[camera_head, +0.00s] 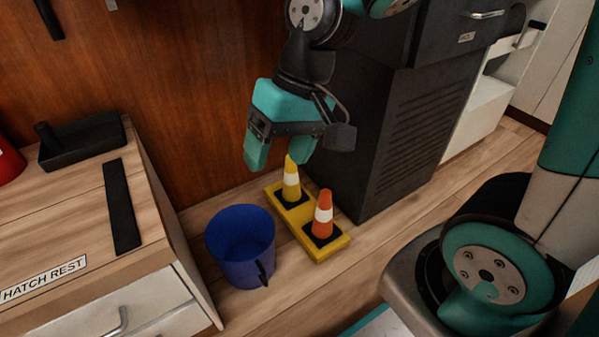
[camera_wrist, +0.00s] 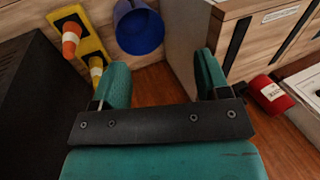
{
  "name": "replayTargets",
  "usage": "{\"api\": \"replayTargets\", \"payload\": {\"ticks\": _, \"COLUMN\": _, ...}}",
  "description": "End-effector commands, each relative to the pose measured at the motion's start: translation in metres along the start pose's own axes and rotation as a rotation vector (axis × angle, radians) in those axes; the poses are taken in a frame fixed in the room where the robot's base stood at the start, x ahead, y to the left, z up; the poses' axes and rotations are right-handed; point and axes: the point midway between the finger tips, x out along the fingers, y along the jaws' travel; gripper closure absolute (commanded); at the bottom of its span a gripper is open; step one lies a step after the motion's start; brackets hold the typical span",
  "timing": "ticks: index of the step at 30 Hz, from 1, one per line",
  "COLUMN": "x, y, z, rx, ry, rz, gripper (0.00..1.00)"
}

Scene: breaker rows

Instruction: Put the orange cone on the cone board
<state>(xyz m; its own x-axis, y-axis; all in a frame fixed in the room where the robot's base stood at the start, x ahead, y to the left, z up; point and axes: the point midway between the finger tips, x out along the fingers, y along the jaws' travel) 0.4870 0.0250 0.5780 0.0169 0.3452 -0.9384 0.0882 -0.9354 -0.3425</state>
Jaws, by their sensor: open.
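The orange cone (camera_head: 323,214) with a white band stands upright on the yellow cone board (camera_head: 335,245) on the floor. It also shows in the wrist view (camera_wrist: 71,38), on the board (camera_wrist: 84,16) at the upper left. A yellow cone (camera_head: 291,181) with a white band stands on the same board, behind the orange one; it also shows in the wrist view (camera_wrist: 96,68). My gripper (camera_head: 282,163) is open and empty, above and behind the board, close to the yellow cone in the head view. I cannot tell whether it touches that cone.
A blue bucket (camera_head: 240,246) stands left of the board. A wooden-topped cabinet (camera_head: 60,220) labelled HATCH REST is at the left, with a black tray (camera_head: 82,142) and black strip (camera_head: 121,206). A dark cabinet (camera_head: 400,150) stands close on the right. Floor in front is clear.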

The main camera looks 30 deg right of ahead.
Motion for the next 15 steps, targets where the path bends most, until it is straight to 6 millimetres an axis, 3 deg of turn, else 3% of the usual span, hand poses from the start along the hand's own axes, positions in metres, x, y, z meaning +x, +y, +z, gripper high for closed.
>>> {"api": "replayTargets", "payload": {"ticks": 1, "x": -0.009, "y": -0.015, "z": 0.022, "rx": -0.134, "ry": 0.002, "rz": -0.005, "gripper": 0.31}}
{"api": "replayTargets", "payload": {"ticks": 3, "x": -0.016, "y": -0.026, "z": 0.047, "rx": -0.291, "ry": -0.004, "rz": -0.009, "gripper": 0.31}}
{"api": "replayTargets", "payload": {"ticks": 6, "x": -0.022, "y": -0.035, "z": 0.071, "rx": -0.445, "ry": -0.01, "rz": -0.015, "gripper": 0.31}}
{"api": "replayTargets", "payload": {"ticks": 10, "x": -0.025, "y": -0.038, "z": 0.084, "rx": -0.528, "ry": -0.014, "rz": -0.017, "gripper": 0.31}}
{"api": "replayTargets", "payload": {"ticks": 15, "x": -0.025, "y": -0.038, "z": 0.085, "rx": -0.534, "ry": -0.014, "rz": -0.017, "gripper": 0.31}}
